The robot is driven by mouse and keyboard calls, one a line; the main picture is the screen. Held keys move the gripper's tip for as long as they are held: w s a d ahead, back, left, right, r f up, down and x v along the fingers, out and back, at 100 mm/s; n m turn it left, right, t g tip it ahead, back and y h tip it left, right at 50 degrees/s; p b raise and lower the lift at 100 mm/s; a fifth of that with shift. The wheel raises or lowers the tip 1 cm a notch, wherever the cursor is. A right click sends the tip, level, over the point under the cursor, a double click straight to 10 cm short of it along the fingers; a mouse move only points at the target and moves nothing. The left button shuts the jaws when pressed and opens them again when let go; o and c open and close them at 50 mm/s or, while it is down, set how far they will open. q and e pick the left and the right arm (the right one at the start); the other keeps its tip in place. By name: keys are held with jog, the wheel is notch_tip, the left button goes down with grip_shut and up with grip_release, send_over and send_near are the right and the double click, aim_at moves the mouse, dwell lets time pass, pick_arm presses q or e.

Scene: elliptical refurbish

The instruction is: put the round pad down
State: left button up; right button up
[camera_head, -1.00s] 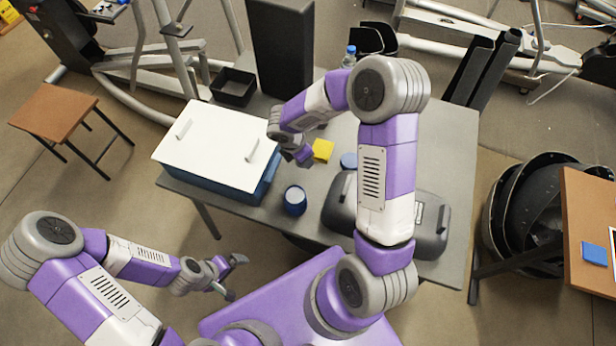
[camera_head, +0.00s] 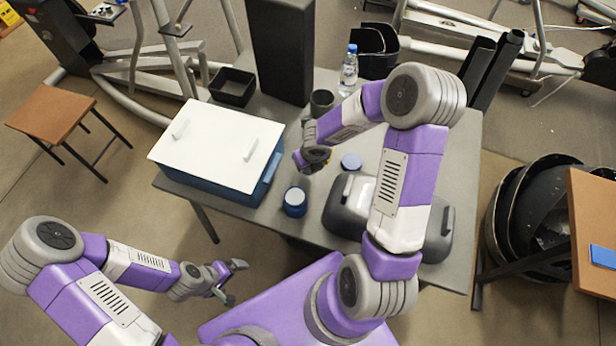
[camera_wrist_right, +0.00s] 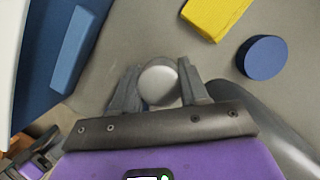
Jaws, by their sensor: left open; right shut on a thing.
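My right gripper (camera_head: 306,165) is above the grey table (camera_head: 455,150), to the right of the white-lidded blue box. In the right wrist view, its fingers (camera_wrist_right: 160,90) are shut on a pale, round, grey-white pad (camera_wrist_right: 160,82). In the head view the hand hides the pad, and I cannot tell its height above the table. My left gripper (camera_head: 231,283) is open and empty, low at the left, off the table.
The white-lidded box (camera_head: 215,145) stands left. A blue disc (camera_head: 351,161), a blue jar (camera_head: 295,202), a dark cup (camera_head: 321,102), a bottle (camera_head: 348,70) and a grey case (camera_head: 345,208) are around the hand. A yellow block (camera_wrist_right: 215,14) lies close by.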

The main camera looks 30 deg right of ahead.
aim_at(308, 179)
jog(key=shift+f+b, duration=1.6)
jog(key=shift+f, duration=1.3)
jog(key=shift+f, duration=0.15)
jog(key=o, duration=1.1)
jog(key=shift+r, duration=0.25)
jog(key=p+v, duration=0.7)
jog(key=v, duration=0.4)
jog(key=shift+s+r, duration=0.2)
jog(key=shift+r, duration=0.2)
jog(key=shift+r, duration=0.1)
